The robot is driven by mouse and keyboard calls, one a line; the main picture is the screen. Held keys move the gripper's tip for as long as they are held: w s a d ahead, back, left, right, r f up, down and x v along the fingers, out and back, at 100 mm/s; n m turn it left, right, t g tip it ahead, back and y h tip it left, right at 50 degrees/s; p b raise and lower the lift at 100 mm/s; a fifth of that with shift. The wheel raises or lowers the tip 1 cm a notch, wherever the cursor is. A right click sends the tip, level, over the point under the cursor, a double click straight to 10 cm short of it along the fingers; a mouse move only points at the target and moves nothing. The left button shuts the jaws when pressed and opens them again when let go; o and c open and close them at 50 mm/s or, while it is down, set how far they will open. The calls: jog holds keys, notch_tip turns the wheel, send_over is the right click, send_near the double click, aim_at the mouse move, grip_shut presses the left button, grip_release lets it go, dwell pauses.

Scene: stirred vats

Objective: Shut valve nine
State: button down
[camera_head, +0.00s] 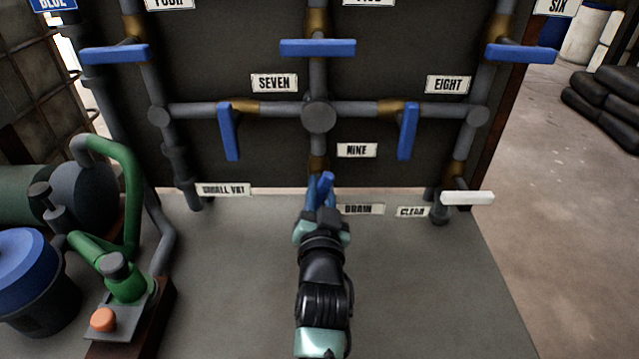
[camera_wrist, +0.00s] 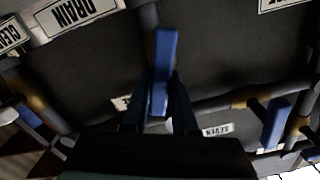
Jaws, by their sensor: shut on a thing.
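Valve nine's blue handle (camera_head: 326,183) is on the vertical pipe below the NINE label (camera_head: 357,150). Its brass-coloured body (camera_head: 317,164) shows just above my gripper. My gripper (camera_head: 319,196) reaches up to the panel from below and is shut on this handle, covering most of it in the head view. In the wrist view, the blue handle (camera_wrist: 163,70) stands between the two fingers of my gripper (camera_wrist: 158,103), its far end sticking out past them. It looks roughly in line with the pipe, slightly tilted; its exact angle is hard to tell.
Blue handles of valves seven (camera_head: 229,132) and eight (camera_head: 407,131) hang down on either side above. A white handle (camera_head: 467,198) lies level near the CLEAR label (camera_head: 412,212). A green pump (camera_head: 125,275) and blue-lidded drum (camera_head: 30,275) stand at left.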

jog(key=m+p, duration=0.2)
jog(key=m, duration=0.1)
jog(key=shift+d+m, duration=0.15)
jog(key=shift+m, duration=0.25)
jog(key=m+p, duration=0.1)
jog(key=m, duration=0.2)
jog(key=shift+d+f+m, duration=0.1)
jog(key=shift+m, duration=0.2)
jog(key=m, duration=0.2)
jog(key=m+p, duration=0.1)
jog(key=m, duration=0.1)
jog(key=m+p, duration=0.1)
jog(key=shift+f+m, duration=0.35)
jog(key=shift+m, duration=0.05)
jog(key=c, duration=0.7)
grip_release()
jog(key=s+p, duration=0.5)
jog(key=s, duration=0.8)
